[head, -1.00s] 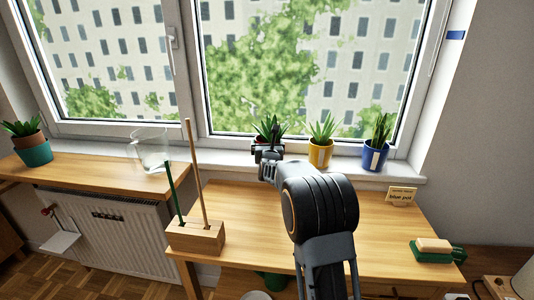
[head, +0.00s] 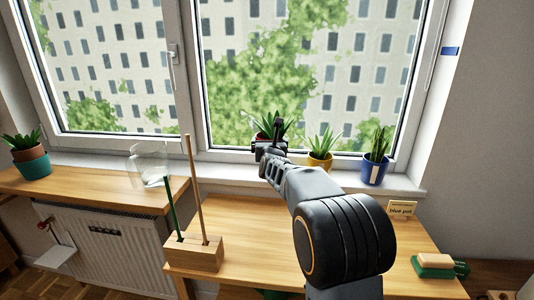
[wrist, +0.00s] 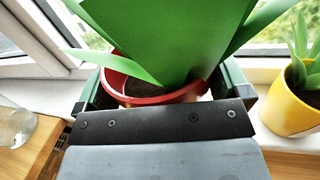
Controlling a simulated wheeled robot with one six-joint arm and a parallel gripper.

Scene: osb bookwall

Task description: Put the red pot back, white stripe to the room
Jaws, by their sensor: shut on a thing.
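The red pot (wrist: 150,98), with a broad-leaved green plant, is held between the two fingers of my gripper (wrist: 162,88). In the head view only a little red shows behind my gripper (head: 270,148), with the leaves above. The pot appears raised above the window sill (head: 225,166), at the window. My gripper is shut on it. Its white stripe is not visible; the gripper body hides much of the pot in the wrist view.
The yellow pot (wrist: 290,108) stands close on the right, partly behind my arm in the head view. The blue pot (head: 375,170) with a white stripe stands further right. A glass vessel (head: 150,165) is on the left. Upright sticks in a wooden block (head: 195,254) stand on the desk.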

